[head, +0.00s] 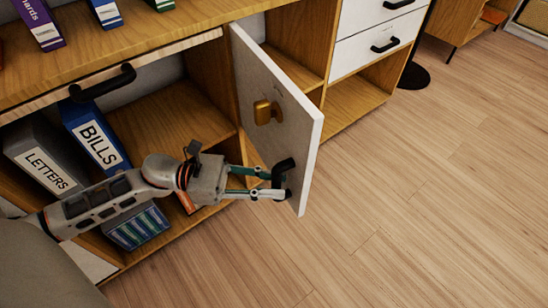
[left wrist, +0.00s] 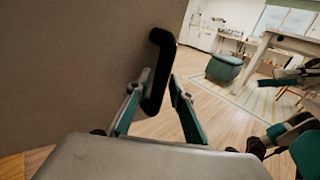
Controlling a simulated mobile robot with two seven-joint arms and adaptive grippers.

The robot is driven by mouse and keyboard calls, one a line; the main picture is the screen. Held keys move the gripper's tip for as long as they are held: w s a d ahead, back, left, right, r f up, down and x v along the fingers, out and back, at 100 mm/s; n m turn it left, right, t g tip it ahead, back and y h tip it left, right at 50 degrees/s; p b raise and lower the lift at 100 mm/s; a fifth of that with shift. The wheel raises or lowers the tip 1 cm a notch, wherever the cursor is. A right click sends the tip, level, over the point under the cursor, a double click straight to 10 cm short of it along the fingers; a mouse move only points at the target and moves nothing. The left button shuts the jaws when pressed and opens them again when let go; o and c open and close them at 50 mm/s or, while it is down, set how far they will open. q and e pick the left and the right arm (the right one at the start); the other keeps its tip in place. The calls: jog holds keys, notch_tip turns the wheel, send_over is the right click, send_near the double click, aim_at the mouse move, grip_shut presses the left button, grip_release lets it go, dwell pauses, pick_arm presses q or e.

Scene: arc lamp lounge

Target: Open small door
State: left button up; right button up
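The small white door (head: 272,80) stands swung out from the cabinet at a wide angle, its face turned to the left. My left gripper (head: 272,183) is at the handle. In the left wrist view, the handle (left wrist: 160,60) lies between the fingertips of my left gripper (left wrist: 160,80), which appear to touch it on both sides. The door's face (left wrist: 70,60) fills the left of that view. My right gripper cannot be made out in the head view.
Left of the door, an open compartment holds a LETTERS binder (head: 50,160), a BILLS binder (head: 97,140) and a striped box (head: 137,226). White drawers (head: 365,48) are to the right. The wooden floor (head: 430,200) at front right is clear. A green ottoman (left wrist: 224,68) stands farther off.

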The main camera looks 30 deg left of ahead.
pick_arm(q)
jog(key=v, duration=1.1)
jog(key=shift+a, duration=0.25)
jog(key=shift+s+d, duration=0.1)
jog(key=shift+s, duration=0.05)
